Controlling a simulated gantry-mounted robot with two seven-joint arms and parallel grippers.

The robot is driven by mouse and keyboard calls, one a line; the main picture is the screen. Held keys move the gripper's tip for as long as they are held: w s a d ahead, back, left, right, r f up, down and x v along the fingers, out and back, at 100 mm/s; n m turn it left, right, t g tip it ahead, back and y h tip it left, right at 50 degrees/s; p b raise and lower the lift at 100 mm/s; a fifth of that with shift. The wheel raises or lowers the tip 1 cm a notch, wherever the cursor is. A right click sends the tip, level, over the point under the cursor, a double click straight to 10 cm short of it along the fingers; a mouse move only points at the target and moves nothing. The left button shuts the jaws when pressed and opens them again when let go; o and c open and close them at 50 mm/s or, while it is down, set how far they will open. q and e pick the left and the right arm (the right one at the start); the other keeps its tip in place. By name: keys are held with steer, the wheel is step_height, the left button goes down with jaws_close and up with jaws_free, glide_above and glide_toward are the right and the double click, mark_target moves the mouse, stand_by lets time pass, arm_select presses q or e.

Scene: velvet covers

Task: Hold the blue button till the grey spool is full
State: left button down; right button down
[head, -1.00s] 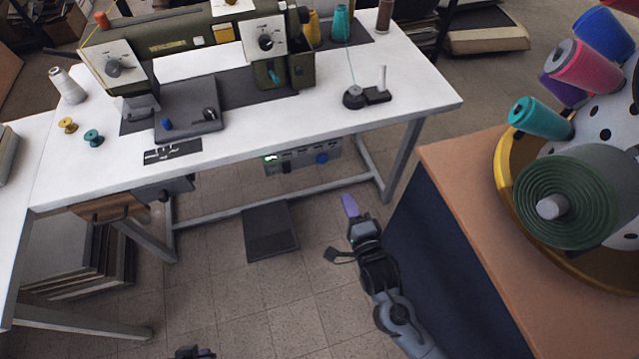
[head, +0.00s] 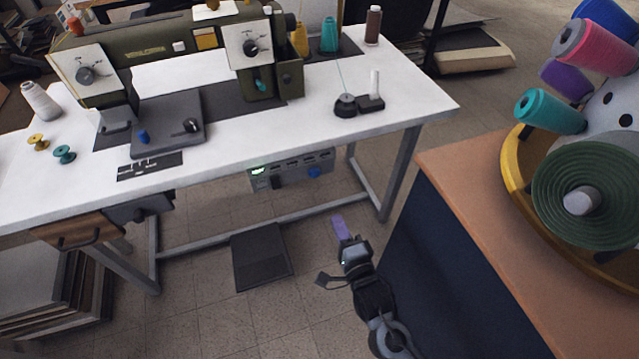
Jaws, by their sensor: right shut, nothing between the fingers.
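A blue knob-like button (head: 144,137) stands on the dark plate of the sewing machine bed. Another round blue button (head: 314,171) is on the front of the grey control box (head: 275,173) under the white table. A dark grey spool (head: 345,103) sits on the small winder (head: 370,103) at the right of the tabletop. Teal thread runs down to it; I cannot tell how full it is. My right gripper (head: 340,229), with purple fingers, is shut and empty in front of the table, below the control box in the picture. My left gripper is out of view.
The white table (head: 240,150) carries the olive sewing machine (head: 150,50), cones and two small bobbins. A black pedal (head: 262,257) lies on the floor. A wooden-topped cabinet (head: 470,220) with large coloured spools stands at the right.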

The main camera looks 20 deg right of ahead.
steer(key=shift+w, duration=0.1)
steer(key=b, duration=0.6)
glide_toward(316, 177)
steer(key=w, duration=0.5)
steer(key=shift+w+r, duration=0.1)
steer(key=shift+r, duration=0.25)
steer(key=shift+w+r+b, duration=0.1)
steer(key=shift+w+b, duration=0.45)
steer(key=shift+w, duration=0.3)
steer(key=shift+w+d+r+p, duration=0.1)
steer(key=shift+w+p, duration=0.45)
steer(key=shift+w, duration=0.15)
steer(key=shift+s+f, duration=0.1)
steer(key=shift+f, duration=0.45)
stand_by(4.0)
